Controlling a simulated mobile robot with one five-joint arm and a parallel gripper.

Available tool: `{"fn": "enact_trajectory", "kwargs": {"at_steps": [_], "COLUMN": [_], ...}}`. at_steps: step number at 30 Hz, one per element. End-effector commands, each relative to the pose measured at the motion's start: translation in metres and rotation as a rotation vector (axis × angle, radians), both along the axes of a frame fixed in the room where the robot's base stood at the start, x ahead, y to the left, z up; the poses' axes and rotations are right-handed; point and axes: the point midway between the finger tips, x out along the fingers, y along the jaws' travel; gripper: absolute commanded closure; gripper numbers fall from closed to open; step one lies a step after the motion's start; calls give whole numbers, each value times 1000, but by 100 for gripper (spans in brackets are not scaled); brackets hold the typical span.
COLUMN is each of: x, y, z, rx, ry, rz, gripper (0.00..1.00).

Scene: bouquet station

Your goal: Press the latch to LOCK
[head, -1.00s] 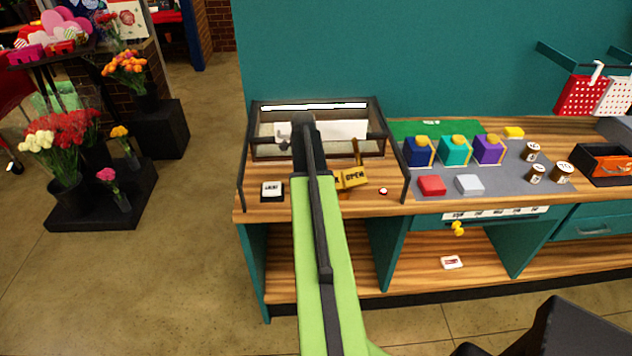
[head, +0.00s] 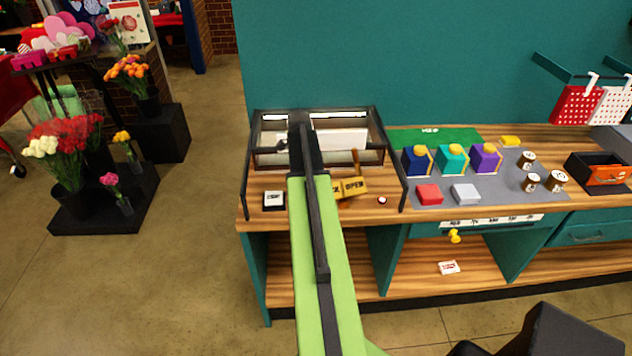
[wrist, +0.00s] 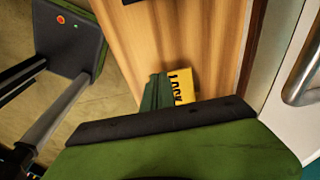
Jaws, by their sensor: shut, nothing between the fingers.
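A yellow plate (head: 350,187) reading OPEN stands at the front of the counter, with a K showing at its left end; my arm hides the rest of that side. A thin brown lever (head: 356,160) rises above the OPEN end, tilted a little; I take it for the latch. In the wrist view a yellow LOCK label (wrist: 183,86) lies just beyond my gripper (wrist: 156,80), whose dark green fingers are shut and empty beside it. I cannot tell whether they touch it. In the head view my arm covers the fingertips.
A dark-framed glass case (head: 380,135) stands behind the plate. A small black-and-white block (head: 273,200) and a red-and-white button (head: 382,200) sit on the wooden counter. Coloured boxes (head: 452,160) and tins are to the right.

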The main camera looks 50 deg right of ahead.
Motion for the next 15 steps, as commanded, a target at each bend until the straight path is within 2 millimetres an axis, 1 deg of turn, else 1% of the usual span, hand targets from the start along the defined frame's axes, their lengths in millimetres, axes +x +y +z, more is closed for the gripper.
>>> {"fn": "enact_trajectory", "kwargs": {"at_steps": [1,7,9,11,15], "x": [2,11,14,16,18], "y": [2,9,11,13,15], "z": [25,70,82,88,91], "rx": [0,1,1,1,1], "ry": [0,-1,-1,-1,-1], "rz": [0,1,0,0,0], "gripper": [100,100,100,100,100]}}
